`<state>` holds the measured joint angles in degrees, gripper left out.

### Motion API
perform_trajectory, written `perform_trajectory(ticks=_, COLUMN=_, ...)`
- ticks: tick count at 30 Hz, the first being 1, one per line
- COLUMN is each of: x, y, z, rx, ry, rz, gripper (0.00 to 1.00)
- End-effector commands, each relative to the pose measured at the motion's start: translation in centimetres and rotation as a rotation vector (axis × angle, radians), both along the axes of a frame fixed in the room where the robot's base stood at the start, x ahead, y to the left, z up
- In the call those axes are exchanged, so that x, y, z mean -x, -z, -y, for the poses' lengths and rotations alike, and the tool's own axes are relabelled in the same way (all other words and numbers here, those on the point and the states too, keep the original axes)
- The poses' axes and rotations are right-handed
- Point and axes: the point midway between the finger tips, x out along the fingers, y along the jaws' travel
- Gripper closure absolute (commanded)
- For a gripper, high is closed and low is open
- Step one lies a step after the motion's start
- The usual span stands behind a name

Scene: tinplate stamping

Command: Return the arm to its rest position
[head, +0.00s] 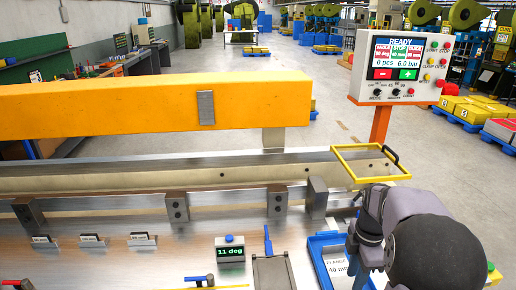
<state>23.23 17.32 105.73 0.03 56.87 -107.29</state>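My arm (432,250) shows at the lower right, with a large dark rounded joint nearest the camera and grey-purple links beyond it. The links reach over the right side of a blue tray (318,241) and hide part of it. I cannot make out gripper fingers; they are hidden behind the arm or out of frame. Whether anything is held does not show.
A yellow beam (150,103) spans the left above a metal bed with clamp blocks. A yellow frame with a black handle (345,160) stands beyond my arm. A control panel (400,65) reads READY. A digital angle gauge (230,252) sits on the bench.

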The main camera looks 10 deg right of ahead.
Motion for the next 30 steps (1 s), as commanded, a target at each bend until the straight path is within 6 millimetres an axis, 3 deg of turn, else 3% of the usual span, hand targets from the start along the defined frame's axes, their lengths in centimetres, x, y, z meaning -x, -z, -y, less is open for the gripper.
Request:
perform_trajectory(ticks=8, x=3.0, y=0.7, z=-5.8, rx=-0.001, ry=0.395, rz=-0.002, gripper=0.70)
perform_trajectory(ticks=18, x=9.0, y=2.5, z=-12.3, rx=0.000, ry=1.002, rz=-0.001, gripper=0.70)
perform_trajectory(ticks=24, x=12.3, y=3.6, z=-14.5, rx=0.000, ry=1.284, rz=-0.001, gripper=0.70)
perform_trajectory(ticks=30, x=14.0, y=4.2, z=-15.4, rx=-0.001, ry=1.436, rz=-0.001, gripper=0.70)
